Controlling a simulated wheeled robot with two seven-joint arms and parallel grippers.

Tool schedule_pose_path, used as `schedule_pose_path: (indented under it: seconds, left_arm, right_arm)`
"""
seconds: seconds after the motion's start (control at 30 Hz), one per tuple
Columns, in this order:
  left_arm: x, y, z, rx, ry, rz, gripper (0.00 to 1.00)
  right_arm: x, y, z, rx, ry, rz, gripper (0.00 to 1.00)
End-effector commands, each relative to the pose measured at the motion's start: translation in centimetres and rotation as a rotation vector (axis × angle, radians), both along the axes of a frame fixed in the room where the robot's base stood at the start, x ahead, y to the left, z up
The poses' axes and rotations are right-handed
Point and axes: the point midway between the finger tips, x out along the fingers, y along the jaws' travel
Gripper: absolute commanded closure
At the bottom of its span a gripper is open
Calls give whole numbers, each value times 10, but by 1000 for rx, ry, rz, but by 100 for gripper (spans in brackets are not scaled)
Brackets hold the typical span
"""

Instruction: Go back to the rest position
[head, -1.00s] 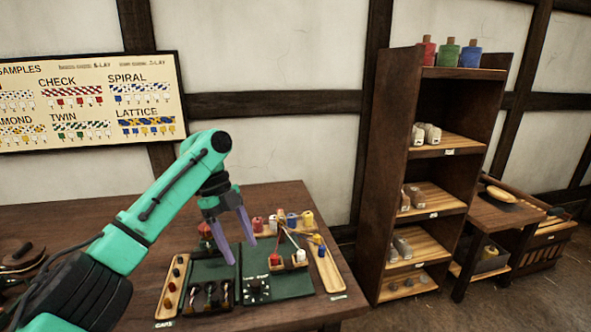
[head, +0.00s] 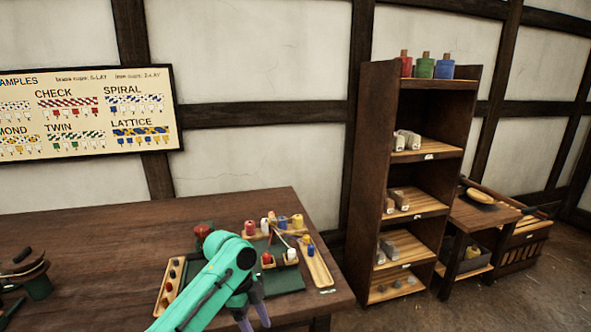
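My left gripper (head: 254,321) is low in the head view, in front of the table (head: 90,235). Its two purple fingers point down and stand apart, with nothing seen between them; the tips are near the bottom edge. My green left arm covers part of the dark green board (head: 289,280) on the table. My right gripper is not in view.
Coloured spools (head: 283,222) stand at the back of the board. A wooden tray (head: 317,264) lies near the table's right edge. A tall shelf (head: 372,170) stands to the right. The table's left middle is bare.

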Motion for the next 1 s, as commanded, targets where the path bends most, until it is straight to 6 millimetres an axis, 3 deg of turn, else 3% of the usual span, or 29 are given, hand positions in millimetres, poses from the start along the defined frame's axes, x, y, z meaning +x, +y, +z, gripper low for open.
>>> schedule_pose_path:
  seconds: [0.03,0.17,0.3,0.63,0.93,1.0]
  left_arm:
    - [-13,-7,-20,-9,9,59,31]
    - [-50,-14,-65,-33,8,336,31]
    - [-88,7,-92,-47,7,708,31]
    - [-151,83,-103,6,-26,1272,31]
    - [-203,150,-89,90,-103,1627,31]
    - [-197,148,-111,99,-94,1622,31]
  right_arm:
    - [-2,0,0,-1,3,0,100]
    - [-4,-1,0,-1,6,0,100]
    - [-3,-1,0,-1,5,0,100]
    - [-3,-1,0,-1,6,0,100]
    - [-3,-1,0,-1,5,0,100]
    - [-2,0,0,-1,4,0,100]
